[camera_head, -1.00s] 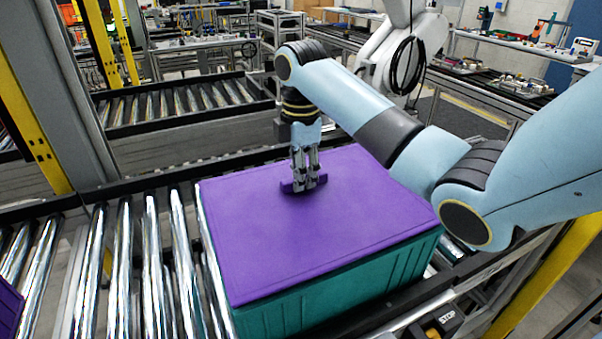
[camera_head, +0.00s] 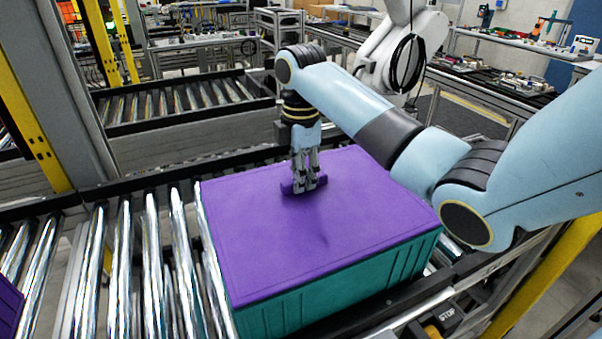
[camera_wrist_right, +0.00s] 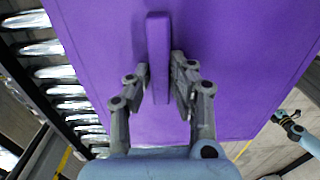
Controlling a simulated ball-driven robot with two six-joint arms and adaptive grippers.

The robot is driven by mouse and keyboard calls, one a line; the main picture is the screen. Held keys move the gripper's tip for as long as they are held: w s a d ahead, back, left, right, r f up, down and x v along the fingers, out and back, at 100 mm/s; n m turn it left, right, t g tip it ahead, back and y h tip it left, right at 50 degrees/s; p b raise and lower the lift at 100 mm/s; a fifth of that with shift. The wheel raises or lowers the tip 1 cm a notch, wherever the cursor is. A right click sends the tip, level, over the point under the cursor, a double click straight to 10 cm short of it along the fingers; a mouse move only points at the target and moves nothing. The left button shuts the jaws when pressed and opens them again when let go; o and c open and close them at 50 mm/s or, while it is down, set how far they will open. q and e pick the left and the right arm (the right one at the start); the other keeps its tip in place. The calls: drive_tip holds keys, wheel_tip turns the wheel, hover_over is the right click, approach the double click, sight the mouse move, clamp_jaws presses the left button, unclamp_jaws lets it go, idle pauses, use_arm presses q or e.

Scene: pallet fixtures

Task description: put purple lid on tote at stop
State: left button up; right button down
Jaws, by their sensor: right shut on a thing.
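The purple lid (camera_head: 345,225) lies flat over the top of the teal tote (camera_head: 340,287) on the roller conveyor, its edges close to the tote's rim. My right gripper (camera_head: 304,184) points down at the lid's middle and is shut on the raised purple handle. In the right wrist view, the handle (camera_wrist_right: 158,60) stands between the two fingers of my right gripper (camera_wrist_right: 160,88). The STOP label (camera_head: 447,315) is on a small box at the conveyor's front edge, beside the tote.
Bare rollers (camera_head: 150,260) run to the left of the tote. Another purple piece (camera_head: 8,308) shows at the far left edge. A yellow and grey post (camera_head: 45,100) stands at the left, and a black rail (camera_head: 400,312) runs along the front.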

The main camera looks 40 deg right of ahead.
drive_tip(key=shift+f, duration=0.1)
drive_tip(key=c, duration=1.1)
unclamp_jaws()
